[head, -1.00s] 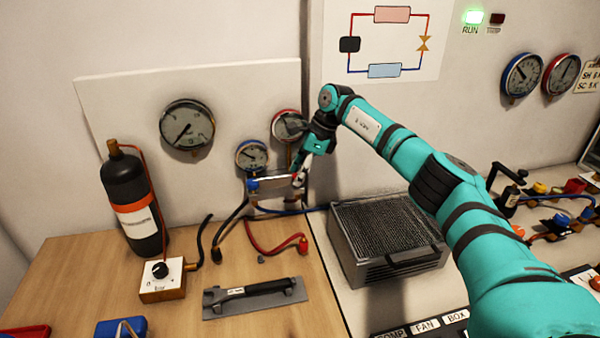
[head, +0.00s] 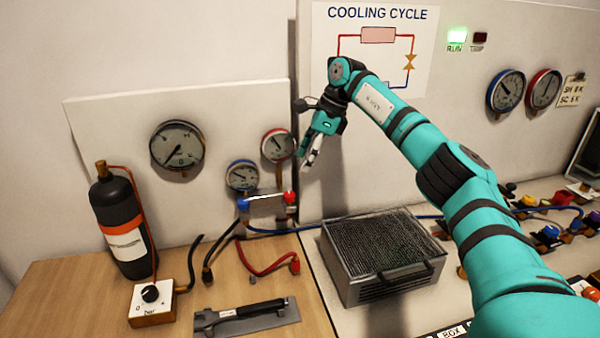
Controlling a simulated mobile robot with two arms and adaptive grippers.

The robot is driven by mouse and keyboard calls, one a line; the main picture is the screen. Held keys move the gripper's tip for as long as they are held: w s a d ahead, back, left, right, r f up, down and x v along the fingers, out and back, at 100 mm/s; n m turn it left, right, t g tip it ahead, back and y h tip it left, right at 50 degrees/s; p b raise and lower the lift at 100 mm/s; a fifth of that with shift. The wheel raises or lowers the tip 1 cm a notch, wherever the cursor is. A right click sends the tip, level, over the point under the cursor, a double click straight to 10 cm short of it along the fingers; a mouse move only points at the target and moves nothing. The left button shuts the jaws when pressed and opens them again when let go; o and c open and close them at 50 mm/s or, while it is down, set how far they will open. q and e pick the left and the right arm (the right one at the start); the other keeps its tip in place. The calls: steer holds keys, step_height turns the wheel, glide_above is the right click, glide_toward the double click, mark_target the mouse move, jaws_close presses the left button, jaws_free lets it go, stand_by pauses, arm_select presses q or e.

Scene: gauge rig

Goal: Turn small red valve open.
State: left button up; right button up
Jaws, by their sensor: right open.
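The small red valve (head: 290,197) is a red knob at the right end of the small manifold (head: 267,206), below the red-rimmed gauge (head: 278,146). The blue knob (head: 243,204) sits at the manifold's left end, below the blue-rimmed gauge (head: 242,176). My right gripper (head: 306,160) is above and slightly right of the red valve in the picture, apart from it. It is open and empty, fingers pointing down. The red valve is in plain sight. My left gripper is not in view.
A black cylinder (head: 122,225) stands at the left by a box with a dial (head: 152,302). A flat trowel-like tool (head: 246,316) lies on the wooden bench. A finned grey unit (head: 385,255) stands right of the manifold. Red, blue and black hoses run near the manifold.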

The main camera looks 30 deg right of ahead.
steer(key=shift+s+d+r, duration=0.15)
steer(key=shift+d+r, duration=0.05)
steer(key=shift+r, duration=0.3)
